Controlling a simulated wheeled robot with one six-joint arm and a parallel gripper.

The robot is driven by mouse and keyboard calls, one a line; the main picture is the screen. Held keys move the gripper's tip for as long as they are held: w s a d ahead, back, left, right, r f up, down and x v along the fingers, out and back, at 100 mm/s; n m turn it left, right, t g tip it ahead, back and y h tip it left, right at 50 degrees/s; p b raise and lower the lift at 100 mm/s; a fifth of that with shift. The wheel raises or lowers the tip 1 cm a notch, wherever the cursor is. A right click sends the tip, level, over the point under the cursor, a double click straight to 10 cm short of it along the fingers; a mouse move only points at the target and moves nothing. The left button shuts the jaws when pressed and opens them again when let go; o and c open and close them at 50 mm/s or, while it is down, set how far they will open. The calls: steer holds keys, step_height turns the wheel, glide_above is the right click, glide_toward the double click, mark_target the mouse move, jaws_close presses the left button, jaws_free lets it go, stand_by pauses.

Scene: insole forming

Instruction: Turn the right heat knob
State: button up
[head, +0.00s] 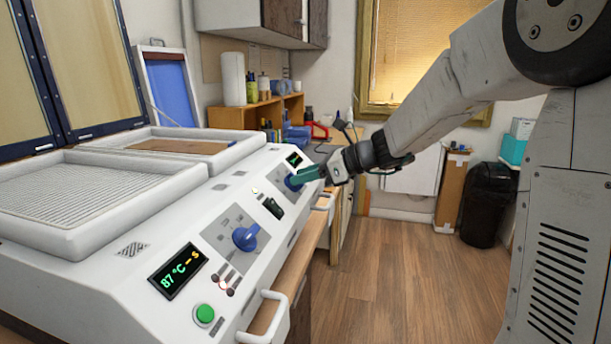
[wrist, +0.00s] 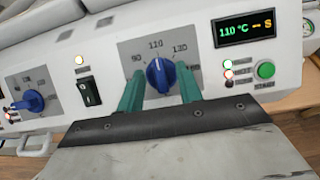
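The right heat knob (wrist: 160,75) is blue, with its pointer up near 110 on a grey dial plate. It also shows in the head view (head: 292,183), partly hidden by my gripper (head: 309,174). In the wrist view my gripper (wrist: 160,84) has its two green fingers on either side of this knob, with a small gap visible on each side. The right display (wrist: 247,30) reads 110 °C with a dash and an S. The left heat knob (head: 245,238) is blue and free; it also shows in the wrist view (wrist: 30,102).
The left display (head: 178,270) reads 87 °C. A black rocker switch (wrist: 89,92) sits between the dials. A green button (wrist: 265,70) is right of the right knob. Handles (head: 265,318) jut from the machine's front. The wood floor (head: 380,265) is clear.

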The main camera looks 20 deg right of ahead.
jaws_close()
steer(key=shift+n, duration=0.3)
steer(key=n+g+y, duration=0.1)
steer(key=n+g, duration=0.1)
steer(key=n, duration=0.3)
steer(key=shift+w, duration=0.15)
steer(key=n+g, duration=0.1)
steer(key=n, duration=0.1)
steer(key=n+g, duration=0.1)
steer(key=n, duration=0.2)
steer(key=shift+w+g, duration=0.1)
steer(key=shift+g, duration=0.3)
steer(key=n+g, duration=0.1)
steer(key=n, duration=0.1)
steer(key=n+g+h, duration=0.1)
steer(key=n, duration=0.2)
steer(key=shift+w+r, duration=0.1)
steer(key=shift+n+g+h, duration=0.6)
steer(key=shift+n+h, duration=0.1)
steer(key=shift+n, duration=1.4)
